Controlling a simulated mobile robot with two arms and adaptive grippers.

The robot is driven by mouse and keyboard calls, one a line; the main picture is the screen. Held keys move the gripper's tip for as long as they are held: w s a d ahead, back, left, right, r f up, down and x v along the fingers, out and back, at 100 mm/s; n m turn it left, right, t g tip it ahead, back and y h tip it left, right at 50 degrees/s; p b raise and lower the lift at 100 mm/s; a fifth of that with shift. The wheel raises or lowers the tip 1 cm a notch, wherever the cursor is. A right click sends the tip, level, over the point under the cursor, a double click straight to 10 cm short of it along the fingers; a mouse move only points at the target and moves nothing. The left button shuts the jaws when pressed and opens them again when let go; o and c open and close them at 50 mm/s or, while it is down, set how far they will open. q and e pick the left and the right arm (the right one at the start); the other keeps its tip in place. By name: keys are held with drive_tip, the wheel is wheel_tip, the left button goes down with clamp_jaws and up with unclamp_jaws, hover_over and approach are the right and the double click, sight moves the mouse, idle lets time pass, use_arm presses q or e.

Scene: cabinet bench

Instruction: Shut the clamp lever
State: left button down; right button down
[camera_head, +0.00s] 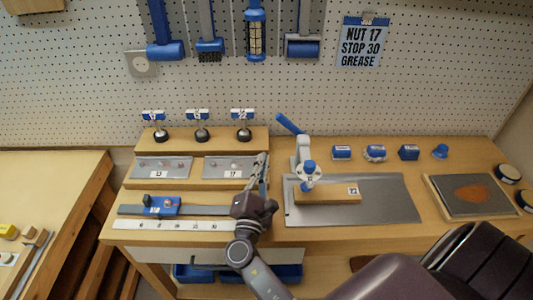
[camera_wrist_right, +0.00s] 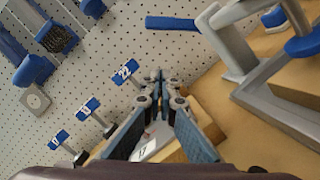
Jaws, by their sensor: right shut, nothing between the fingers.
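The clamp (camera_head: 303,152) stands at the back edge of a grey metal plate. Its blue lever (camera_head: 288,123) sticks up and leans left; the lever (camera_wrist_right: 172,23) also shows in the right wrist view, at the top. The clamp's blue-topped pressing end (camera_head: 308,168) is over a labelled wooden block (camera_head: 335,196); I cannot tell whether it touches. My right gripper (camera_head: 263,160) is to the left of the clamp, apart from it and lower than the lever. In the right wrist view its fingertips (camera_wrist_right: 160,78) are together and empty. My left gripper is not in view.
Left of the clamp are a wooden stand (camera_head: 258,138) with several knobbed pieces, and grey bin plates (camera_head: 165,167). Several small blue pieces (camera_head: 376,153) stand right of the clamp. A pegboard (camera_head: 200,90) with hanging tools rises behind. The grey plate's right part (camera_head: 395,200) is clear.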

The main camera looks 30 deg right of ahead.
sight(291, 127)
drive_tip(key=p+x, duration=0.1)
drive_tip(key=x, duration=0.3)
drive_tip(key=p+x, duration=0.1)
drive_tip(key=x, duration=0.2)
drive_tip(key=shift+w+d+r, duration=0.2)
drive_tip(key=shift+w+r, duration=0.05)
drive_tip(key=shift+r, duration=0.05)
drive_tip(key=d+r+p, duration=0.1)
drive_tip(key=s+d+r+p, duration=0.1)
drive_tip(key=p, duration=0.1)
drive_tip(key=shift+s+d+r, duration=0.15)
drive_tip(key=shift+d+r, duration=0.05)
drive_tip(key=shift+d, duration=0.15)
